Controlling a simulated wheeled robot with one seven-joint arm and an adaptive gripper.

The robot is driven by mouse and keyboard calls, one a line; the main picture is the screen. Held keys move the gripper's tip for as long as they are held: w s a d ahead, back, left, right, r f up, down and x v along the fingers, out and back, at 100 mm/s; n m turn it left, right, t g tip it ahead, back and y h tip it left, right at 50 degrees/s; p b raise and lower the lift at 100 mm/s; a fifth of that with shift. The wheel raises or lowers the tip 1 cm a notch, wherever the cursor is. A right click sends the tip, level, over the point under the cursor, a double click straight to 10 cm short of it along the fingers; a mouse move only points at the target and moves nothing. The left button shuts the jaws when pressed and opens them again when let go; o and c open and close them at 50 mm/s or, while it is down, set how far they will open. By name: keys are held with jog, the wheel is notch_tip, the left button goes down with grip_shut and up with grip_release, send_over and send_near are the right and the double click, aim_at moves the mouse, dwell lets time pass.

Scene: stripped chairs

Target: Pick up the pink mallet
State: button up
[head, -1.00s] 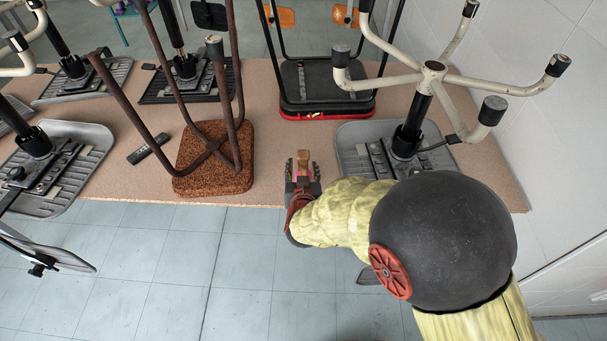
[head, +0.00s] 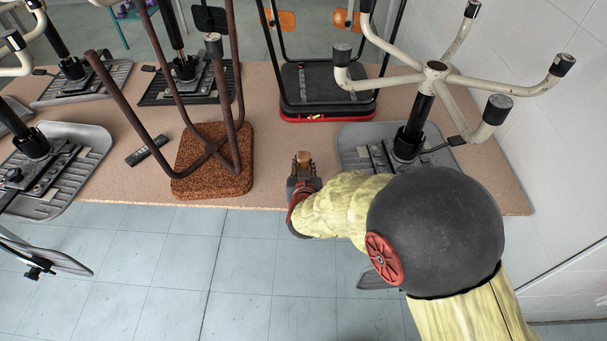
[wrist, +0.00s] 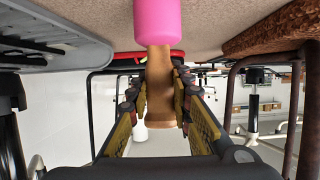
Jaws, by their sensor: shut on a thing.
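The pink mallet has a pink head (wrist: 158,22) and a tan wooden handle (wrist: 160,82), both in the wrist view. My gripper (wrist: 161,72) is shut on the handle, with one finger on each side of it. In the head view my gripper (head: 303,165) is at the front edge of the brown tabletop, and the tan handle end (head: 304,157) shows between its fingers. The pink head is hidden in the head view. I cannot tell whether the head touches the tabletop.
An upturned stool with a speckled brown seat (head: 212,180) stands left of my gripper on the tabletop (head: 265,150). A grey chair base (head: 355,145) with pale legs is close on the right. A black-and-red frame (head: 325,105) stands behind. A remote (head: 146,150) lies at left.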

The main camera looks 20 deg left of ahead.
aim_at(304, 157)
grip_shut()
dwell(0.3)
jog(key=shift+r, duration=0.1)
jog(key=shift+r+p, duration=0.3)
jog(key=shift+r, duration=0.1)
jog(key=r+p, duration=0.2)
jog(key=r, duration=0.1)
jog(key=shift+s+r, duration=0.2)
jog(key=shift+r, duration=0.05)
jog(key=s+d+r+p, duration=0.2)
jog(key=s+d+r, duration=0.1)
jog(key=s, duration=0.3)
jog(key=s+d+r+p, duration=0.3)
jog(key=s+r, duration=0.2)
jog(key=s, duration=0.1)
jog(key=shift+d+r, duration=0.3)
jog(key=shift+d, duration=0.05)
